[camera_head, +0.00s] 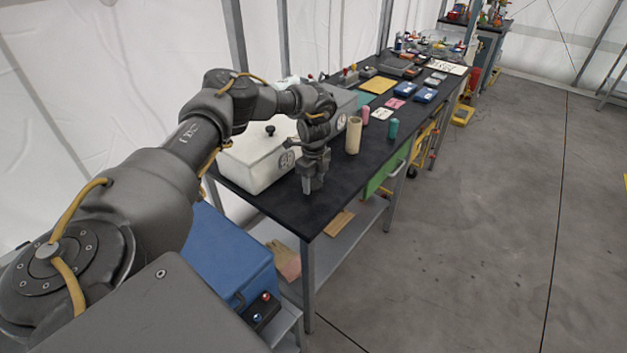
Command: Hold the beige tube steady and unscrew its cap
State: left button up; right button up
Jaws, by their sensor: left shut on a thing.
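The beige tube (353,136) stands upright on the black table, near its right-hand edge. No separate cap can be made out on its top from here. My left gripper (308,184) points down over the near end of the table, to the left of the tube and nearer to me, apart from it. It is shut on a small greyish thing, mostly hidden between the fingers; I cannot tell what it is. My right gripper is not in view.
A pink tube (365,117) and a green tube (393,129) stand beyond the beige tube. A white box (250,160) stands left of my gripper. The black table's (322,213) near corner is bare. A blue case (228,255) sits lower, in front.

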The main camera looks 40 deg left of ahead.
aim_at(314, 183)
pick_arm(q)
jog(key=o, duration=1.1)
jog(key=shift+r, duration=0.15)
notch_tip(314, 183, up, 7)
jog(key=shift+r+b, duration=0.1)
jog(key=shift+b, duration=0.95)
notch_tip(314, 183, up, 5)
jog(key=shift+f, duration=0.1)
jog(key=shift+f, duration=0.1)
notch_tip(314, 183, down, 12)
jog(key=shift+f+p, duration=0.15)
jog(key=shift+p, duration=0.95)
jog(key=shift+r, duration=0.2)
